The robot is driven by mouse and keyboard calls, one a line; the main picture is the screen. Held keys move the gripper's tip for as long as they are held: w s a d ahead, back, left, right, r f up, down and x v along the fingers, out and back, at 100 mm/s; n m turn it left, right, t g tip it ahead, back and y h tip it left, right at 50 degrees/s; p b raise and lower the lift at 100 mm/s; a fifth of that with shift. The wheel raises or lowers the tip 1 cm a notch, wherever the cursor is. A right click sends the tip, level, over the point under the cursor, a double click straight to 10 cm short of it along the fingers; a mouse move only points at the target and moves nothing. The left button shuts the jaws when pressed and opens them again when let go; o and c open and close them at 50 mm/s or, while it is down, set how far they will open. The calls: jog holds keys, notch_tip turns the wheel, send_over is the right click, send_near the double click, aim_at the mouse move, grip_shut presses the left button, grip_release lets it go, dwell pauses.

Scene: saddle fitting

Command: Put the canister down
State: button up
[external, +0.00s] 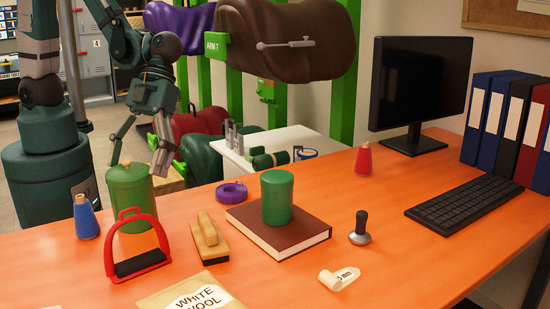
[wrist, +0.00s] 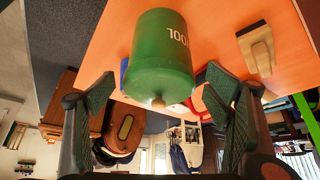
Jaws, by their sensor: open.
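A green canister (external: 130,192) with a small knob on its lid stands upright at the left end of the orange table; a red stirrup partly hides its lower front. In the wrist view the canister (wrist: 162,55) shows lid and knob toward me, with pale lettering on its side. My gripper (external: 140,156) is just above and around the lid in the external view. In the wrist view my gripper (wrist: 162,98) is open, its two fingers apart with the canister beyond and between them. A second green cylinder (external: 277,196) without a visible knob stands on a brown book (external: 305,233).
Close to the canister are the red stirrup (external: 137,245), a blue cone spool (external: 85,217) and a wooden brush (external: 209,238). A purple roll (external: 231,193), a metal tamper (external: 359,230), a red spool (external: 363,160) and a keyboard (external: 463,205) lie farther right.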

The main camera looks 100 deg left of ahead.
jog(key=p+v, duration=0.1)
jog(key=v, duration=0.5)
jog(key=shift+a+r, duration=0.2)
jog(key=shift+r, duration=0.15)
jog(key=shift+r, duration=0.1)
dwell(0.4)
jog(key=s+a+r+n+t+y, duration=0.3)
jog(key=a+r+n+t+y, duration=0.3)
jog(key=a+r+n, duration=0.7)
jog(key=r+n+t, duration=0.1)
jog(key=n+t, duration=0.1)
jog(key=n, duration=0.4)
jog(key=shift+s+a+y, duration=0.15)
jog(key=shift+s+y, duration=0.15)
jog(key=shift+s, duration=0.1)
